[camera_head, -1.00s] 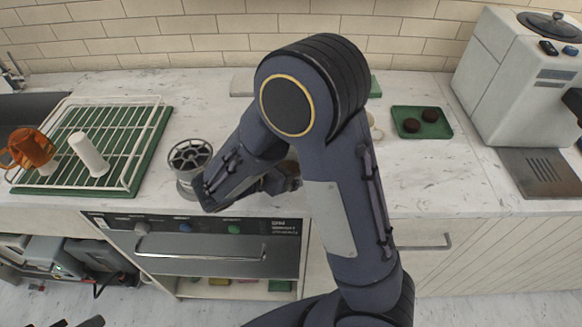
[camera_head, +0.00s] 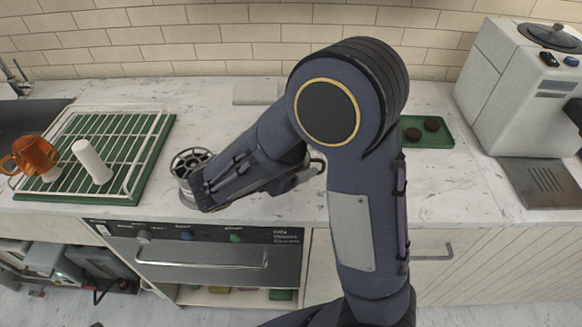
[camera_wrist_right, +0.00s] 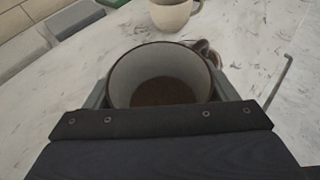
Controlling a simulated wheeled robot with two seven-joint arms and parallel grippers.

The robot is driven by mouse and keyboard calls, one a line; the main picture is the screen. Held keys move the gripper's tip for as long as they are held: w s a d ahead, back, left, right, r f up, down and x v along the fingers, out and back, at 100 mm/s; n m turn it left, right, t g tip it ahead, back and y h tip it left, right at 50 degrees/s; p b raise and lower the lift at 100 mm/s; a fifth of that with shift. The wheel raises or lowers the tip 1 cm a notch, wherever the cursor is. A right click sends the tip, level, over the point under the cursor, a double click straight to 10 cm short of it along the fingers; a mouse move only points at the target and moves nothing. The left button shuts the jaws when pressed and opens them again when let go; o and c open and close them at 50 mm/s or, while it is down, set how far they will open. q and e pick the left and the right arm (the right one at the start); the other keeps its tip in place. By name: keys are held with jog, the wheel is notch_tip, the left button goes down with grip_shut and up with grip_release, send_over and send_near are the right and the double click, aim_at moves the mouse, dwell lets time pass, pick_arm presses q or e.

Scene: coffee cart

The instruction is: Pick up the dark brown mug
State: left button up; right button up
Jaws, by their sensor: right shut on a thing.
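The dark brown mug (camera_wrist_right: 162,82) is in the right wrist view, its opening facing the camera. It has a dark rim, a pale grey inside with a brown bottom, and a brown handle (camera_wrist_right: 205,50) at the upper right. My right gripper (camera_wrist_right: 160,88) is shut on it, one finger on each side. I cannot tell whether its base touches the counter. In the head view my right arm hides most of the gripper and mug. My left gripper is not in view.
A cream mug (camera_wrist_right: 174,12) stands just beyond in the wrist view. A round metal holder (camera_head: 190,160) is left of my arm. A rack (camera_head: 125,130) holds an orange-brown mug (camera_head: 35,153) and a white cup (camera_head: 92,160). A green tray (camera_head: 427,133) and white machine (camera_head: 500,95) are right.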

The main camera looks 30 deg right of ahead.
jog(key=s+r, duration=0.1)
jog(key=r, duration=0.1)
jog(key=s+a+r, duration=0.1)
jog(key=s+r, duration=0.1)
jog(key=shift+s+r, duration=0.25)
jog(key=s+a+r, duration=0.2)
jog(key=s+r, duration=0.2)
jog(key=s, duration=0.5)
jog(key=shift+s+a+r, duration=0.15)
jog(key=shift+s+r, duration=0.15)
